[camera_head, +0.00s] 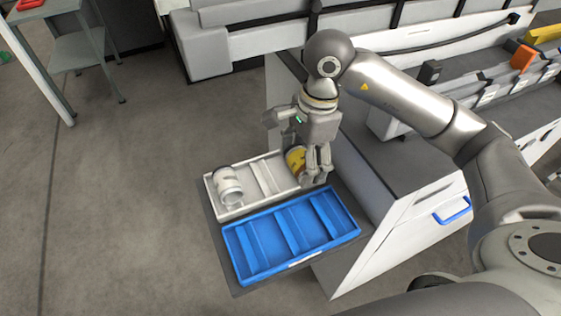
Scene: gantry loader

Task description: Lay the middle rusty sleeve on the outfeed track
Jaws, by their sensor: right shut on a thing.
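My right gripper (316,172) points down at the right end of the white tray (207,189). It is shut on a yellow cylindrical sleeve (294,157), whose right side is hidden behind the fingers. I cannot tell whether the sleeve still touches the tray. A whitish sleeve with darker marks (228,185) lies in the left compartment of the white tray. The tray's middle part looks empty. No sleeve looks clearly rusty, and I cannot identify the outfeed track for sure. My left gripper is not in view.
A blue tray (252,249) with empty compartments sits in front of the white tray. A grey and white cabinet (416,205) with a blue handle (453,210) stands at the right. Behind it is a machine with an orange block (522,58). Open floor lies left.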

